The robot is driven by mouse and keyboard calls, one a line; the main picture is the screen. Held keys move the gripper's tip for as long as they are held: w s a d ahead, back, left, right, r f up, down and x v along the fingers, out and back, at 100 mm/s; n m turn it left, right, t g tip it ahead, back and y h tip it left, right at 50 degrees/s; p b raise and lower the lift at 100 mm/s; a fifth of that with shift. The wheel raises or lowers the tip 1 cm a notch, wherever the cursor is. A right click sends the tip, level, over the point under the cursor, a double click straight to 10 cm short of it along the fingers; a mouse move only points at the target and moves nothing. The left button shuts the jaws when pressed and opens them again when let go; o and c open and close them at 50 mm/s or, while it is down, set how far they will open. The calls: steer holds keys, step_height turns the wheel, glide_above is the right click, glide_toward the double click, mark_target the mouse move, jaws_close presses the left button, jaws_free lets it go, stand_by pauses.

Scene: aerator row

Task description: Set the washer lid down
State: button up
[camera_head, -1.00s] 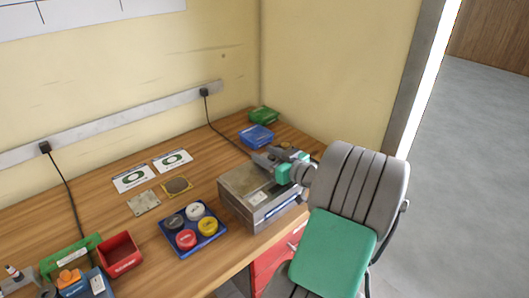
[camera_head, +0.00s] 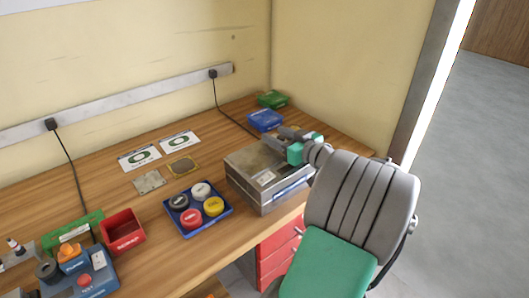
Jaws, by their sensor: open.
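A grey metal box (camera_head: 264,197), apparently the washer, stands at the right front of the wooden bench. A flat, dull metal plate (camera_head: 250,160) covers its top and looks like the lid, lying level. Its far right part is hidden behind my gripper. My gripper (camera_head: 283,133), grey with a green band, is open at the box's far right side, with its fingers pointing left. I see nothing between its fingers. I cannot tell whether the fingers touch the lid.
A blue tray (camera_head: 171,220) with several coloured round pots sits left of the box. Blue (camera_head: 264,119) and green (camera_head: 272,99) bins stand behind it. A red bin (camera_head: 122,230) and a blue control box (camera_head: 90,284) are at left. Bare wood lies between the tray and red bin.

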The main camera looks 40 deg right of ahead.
steer(key=shift+w+f, duration=0.15)
steer(key=shift+w, duration=0.7)
steer(key=shift+s, duration=0.1)
jaws_close()
